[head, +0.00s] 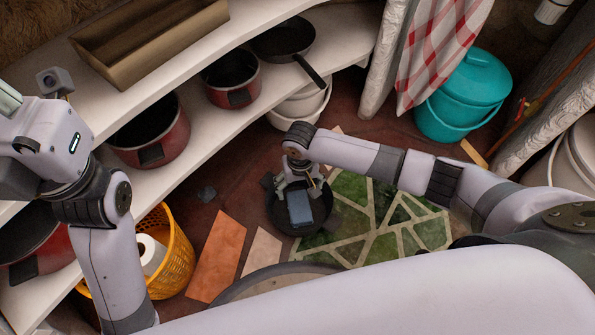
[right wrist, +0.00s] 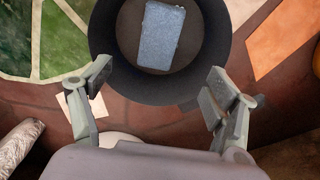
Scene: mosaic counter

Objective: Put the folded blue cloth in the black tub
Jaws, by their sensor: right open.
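The folded blue cloth (head: 300,208) lies inside the round black tub (head: 275,215) on the floor. The right wrist view shows the cloth (right wrist: 161,37) flat on the floor of the tub (right wrist: 104,45), clear of its walls. My right gripper (head: 297,184) is over the tub's far side in the head view.
A green patterned mat (head: 383,222) and orange tile (head: 217,256) lie beside the tub. A yellow basket (head: 178,262) stands left, a teal bucket (head: 463,92) at the upper right. Shelves hold red pots (head: 232,78), a black pan (head: 283,40) and a wooden tray (head: 150,38).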

